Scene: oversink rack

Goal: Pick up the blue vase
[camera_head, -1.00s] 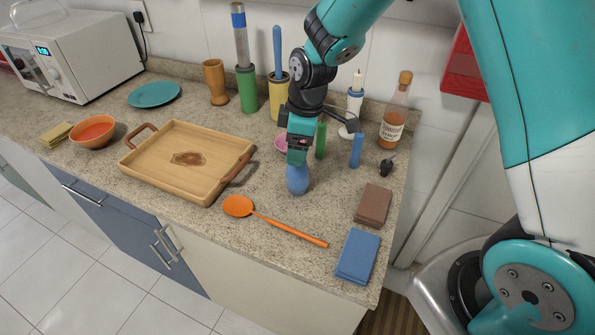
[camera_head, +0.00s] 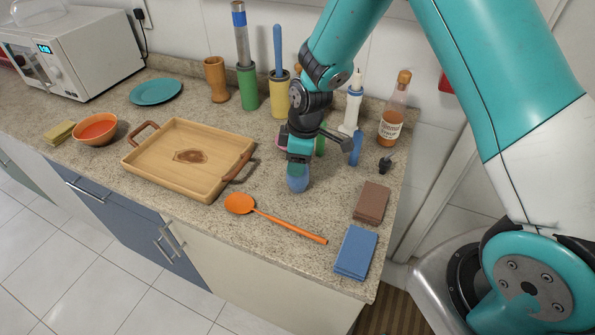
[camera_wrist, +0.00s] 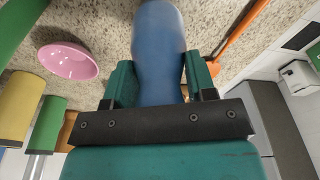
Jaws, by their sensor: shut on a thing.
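The blue vase (camera_head: 298,181) stands on the granite counter (camera_head: 220,222), with its upper part hidden by my gripper in the head view. My gripper (camera_head: 299,168) points down over it and is shut on its upper part. In the wrist view the blue vase (camera_wrist: 158,50) sits between the two teal fingers (camera_wrist: 158,85), one on each side. Whether the vase's base touches the counter is hard to tell.
A wooden tray (camera_head: 205,192) lies to the left and an orange spoon (camera_head: 290,228) in front. A pink bowl (camera_wrist: 68,61), a green cylinder (camera_head: 247,88) and a yellow cylinder (camera_head: 280,97) are behind. A syrup bottle (camera_head: 391,126), brown cloth (camera_head: 371,202) and blue cloth (camera_head: 356,252) are to the right.

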